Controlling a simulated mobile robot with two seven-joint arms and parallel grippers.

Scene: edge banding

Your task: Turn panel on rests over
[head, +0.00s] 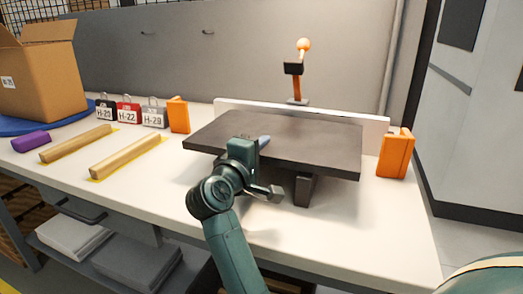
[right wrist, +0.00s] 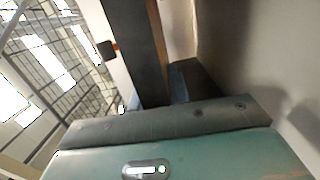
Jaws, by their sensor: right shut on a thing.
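The dark grey panel (head: 310,135) is roughly level above the white table, in front of a low white fence. My right gripper (head: 262,167) is at the panel's front edge, left of its middle, and is shut on it. One finger shows over the top face and one below the edge. In the right wrist view the panel (right wrist: 138,45) runs away from the gripper, with a thin brown edge. Two wooden bars, the rear one (head: 76,144) and the front one (head: 126,157), lie on yellow marks at the left, with nothing on them. My left gripper is out of view.
A dark block (head: 305,188) shows under the panel. An orange-handled clamp (head: 296,75) stands behind it. Orange blocks (head: 396,154) (head: 178,115) stand either side.

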